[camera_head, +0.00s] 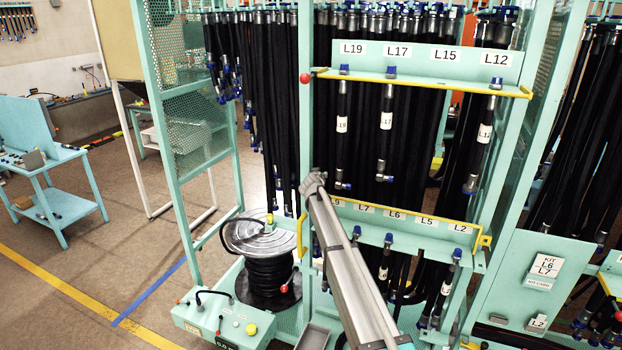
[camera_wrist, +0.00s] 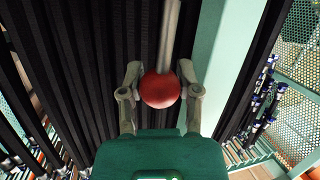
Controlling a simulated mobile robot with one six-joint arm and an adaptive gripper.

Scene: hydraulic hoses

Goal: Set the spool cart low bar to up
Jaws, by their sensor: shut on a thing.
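The low bar (camera_head: 443,221) is a yellow bar along the lower hose rail, with bent yellow ends at left and right. In the head view it runs level with the upper edge of the label strip; my arm crosses in front of its left part. In the wrist view a red ball knob (camera_wrist: 160,91) on a grey rod sits between the two fingers of my gripper (camera_wrist: 160,76), which is shut on it. Whether this knob belongs to the low bar cannot be told from the wrist view alone.
The upper rail carries another yellow bar (camera_head: 430,85) with a red knob (camera_head: 306,78). Black hoses (camera_head: 270,110) hang behind. A hose spool (camera_head: 268,270) with a red ball (camera_head: 284,289) stands left of my arm. A green post (camera_wrist: 222,70) is close right of my gripper.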

